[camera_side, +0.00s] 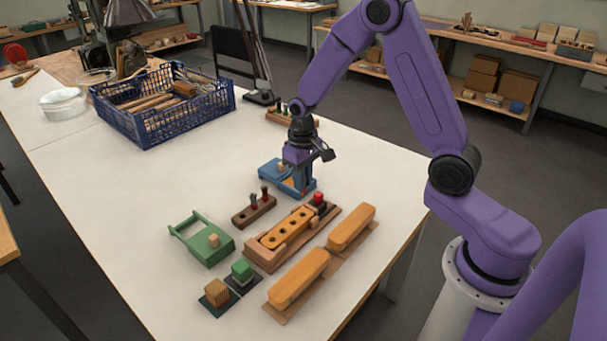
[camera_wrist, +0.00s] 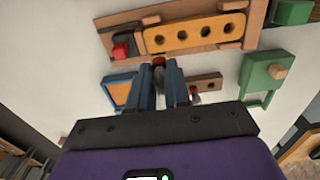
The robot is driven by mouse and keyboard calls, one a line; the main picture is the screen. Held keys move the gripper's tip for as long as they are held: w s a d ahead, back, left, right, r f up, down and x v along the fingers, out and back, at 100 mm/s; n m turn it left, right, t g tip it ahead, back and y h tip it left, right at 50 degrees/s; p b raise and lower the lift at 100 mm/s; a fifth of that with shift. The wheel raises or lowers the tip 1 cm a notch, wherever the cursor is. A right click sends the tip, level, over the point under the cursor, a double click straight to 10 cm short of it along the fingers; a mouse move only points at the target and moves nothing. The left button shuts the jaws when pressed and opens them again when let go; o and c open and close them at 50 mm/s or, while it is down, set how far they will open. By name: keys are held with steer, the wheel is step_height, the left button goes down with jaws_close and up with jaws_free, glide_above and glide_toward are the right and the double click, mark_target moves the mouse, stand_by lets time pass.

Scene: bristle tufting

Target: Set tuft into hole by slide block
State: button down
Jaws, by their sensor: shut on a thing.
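The brush block (camera_side: 288,229) is orange-yellow with a row of several dark holes and sits in a wooden holder. It also shows across the top of the wrist view (camera_wrist: 195,34). A red block on a dark piece (camera_side: 318,201) stands at its far end, also in the wrist view (camera_wrist: 121,50). My gripper (camera_side: 301,188) is low beside the blue frame, apart from the brush block. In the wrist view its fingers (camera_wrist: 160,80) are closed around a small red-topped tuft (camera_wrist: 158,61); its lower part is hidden. A small wooden rack (camera_side: 254,211) holds other tufts.
A blue frame (camera_side: 269,171) lies close behind my gripper. A green frame (camera_side: 206,252), a green block (camera_side: 241,269) and a ribbed wooden cube (camera_side: 216,291) lie at the left. Orange brush bodies (camera_side: 299,279) lie in front. A blue crate (camera_side: 165,124) stands farther back, with bare table between.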

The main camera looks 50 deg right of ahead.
steer(key=shift+f, duration=3.15)
steer(key=shift+f, duration=0.85)
stand_by(0.5)
steer(key=c, duration=0.6)
jaws_free()
steer(key=shift+r, duration=3.5)
